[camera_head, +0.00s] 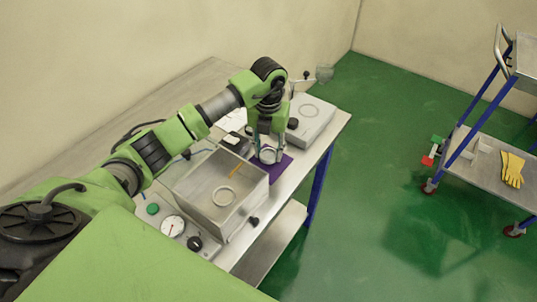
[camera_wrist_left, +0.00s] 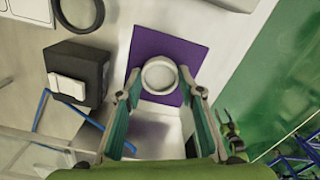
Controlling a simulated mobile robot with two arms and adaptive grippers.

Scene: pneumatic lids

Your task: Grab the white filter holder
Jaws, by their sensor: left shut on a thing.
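The white filter holder (camera_head: 268,155) is a small round cup over a purple mat (camera_head: 277,171) on the metal table. It also shows from above in the left wrist view (camera_wrist_left: 159,76). My left gripper (camera_head: 265,146) reaches down to it, its fingers on either side of the holder. In the left wrist view my left gripper (camera_wrist_left: 160,93) is shut on the holder near the fingertips. I cannot tell whether the holder still touches the mat. My right gripper is not in view.
A clear-walled box (camera_head: 207,208) with a ring inside stands close by. A pale box (camera_head: 313,120) with a round outline and a black object (camera_wrist_left: 76,74) are also near. A trolley (camera_head: 480,168) holding yellow gloves (camera_head: 512,168) stands apart at right on open green floor.

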